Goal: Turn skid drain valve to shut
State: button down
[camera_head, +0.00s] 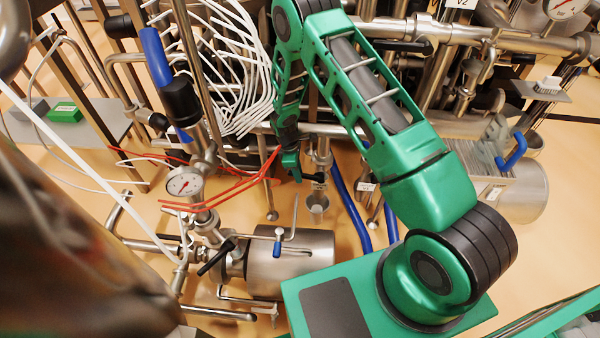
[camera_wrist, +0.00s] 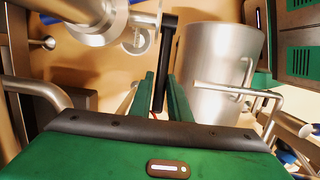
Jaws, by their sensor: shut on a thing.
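The skid drain valve shows a black lever handle (camera_head: 314,177) in the head view, on a small vertical steel pipe with an open lower end (camera_head: 317,203). The handle also shows in the wrist view (camera_wrist: 168,42) as a dark bar running down between two green fingers. My gripper (camera_head: 293,172) points downward beside the valve pipe. In the wrist view my gripper (camera_wrist: 163,98) is shut on the handle. The handle's lower end is partly hidden between the fingers, and its joint with the valve is hard to make out.
A steel motor or pump (camera_head: 290,262) lies below the valve. Red tubes (camera_head: 225,190) pass close left of my gripper. Blue hoses (camera_head: 350,208) hang just right of the valve. A large steel cylinder (camera_wrist: 216,70) stands right of the fingers.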

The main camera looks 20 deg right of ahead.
jog(key=shift+a+f+g+h, duration=0.2)
jog(key=shift+f+g+h, duration=0.3)
jog(key=shift+f+h, duration=1)
jog(key=shift+h, duration=0.2)
jog(key=shift+s, duration=0.1)
jog(key=c, duration=1.7)
grip_release()
jog(key=shift+f, duration=0.1)
jog(key=shift+o, duration=0.2)
jog(key=shift+w+r, duration=0.2)
jog(key=shift+r, duration=0.15)
jog(key=v, duration=1)
jog(key=shift+w, duration=0.2)
jog(key=shift+a, duration=0.15)
